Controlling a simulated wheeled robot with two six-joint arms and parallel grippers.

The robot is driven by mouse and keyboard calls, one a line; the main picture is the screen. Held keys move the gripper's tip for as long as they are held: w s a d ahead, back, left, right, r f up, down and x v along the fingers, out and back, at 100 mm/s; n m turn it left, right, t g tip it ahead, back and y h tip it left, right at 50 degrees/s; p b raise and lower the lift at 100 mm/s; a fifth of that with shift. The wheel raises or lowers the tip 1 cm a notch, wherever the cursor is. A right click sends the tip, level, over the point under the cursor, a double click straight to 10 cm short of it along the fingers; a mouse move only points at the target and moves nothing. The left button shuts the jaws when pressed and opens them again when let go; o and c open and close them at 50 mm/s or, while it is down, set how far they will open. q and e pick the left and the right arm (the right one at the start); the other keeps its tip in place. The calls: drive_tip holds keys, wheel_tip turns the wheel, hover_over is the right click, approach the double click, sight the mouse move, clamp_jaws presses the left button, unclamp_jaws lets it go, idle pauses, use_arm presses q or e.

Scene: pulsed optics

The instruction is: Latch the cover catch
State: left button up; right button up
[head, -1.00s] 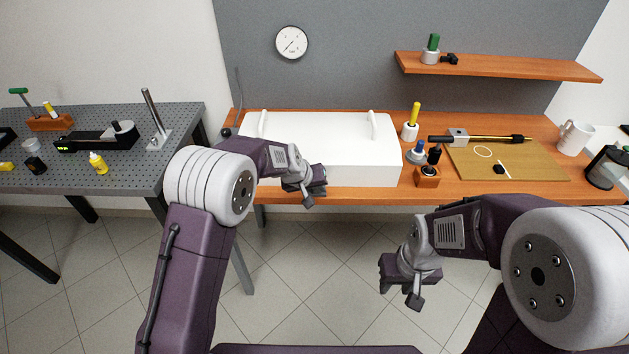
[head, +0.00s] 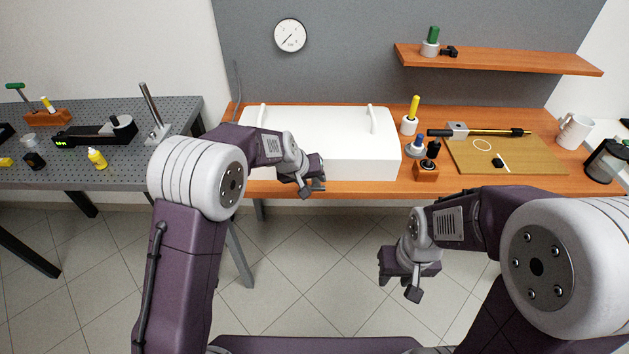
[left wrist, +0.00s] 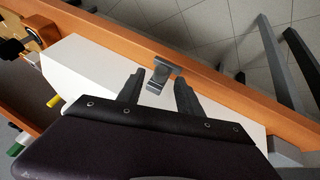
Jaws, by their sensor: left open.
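The white cover (head: 330,135) is a long box with two handles on top, closed down on the wooden bench. In the left wrist view, a small grey metal catch (left wrist: 158,79) sits at the cover's front edge by the bench rim. My left gripper (head: 314,176) is at the cover's front; in the left wrist view its two fingers (left wrist: 159,76) are spread, one on each side of the catch, with gaps visible. Whether the catch is latched I cannot tell. In the head view the gripper hides the catch. My right gripper (head: 402,277) hangs in front of the bench, apart from everything.
Right of the cover stand a yellow-handled tool (head: 413,110), a small wooden holder (head: 426,171) and a tan board (head: 520,157). A grey perforated table (head: 120,170) is at the left. A shelf (head: 500,60) is above. The floor in front is clear.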

use_arm(q)
drive_tip(key=v, duration=0.6)
drive_tip(key=shift+a+r, duration=0.1)
drive_tip(key=shift+r, duration=0.1)
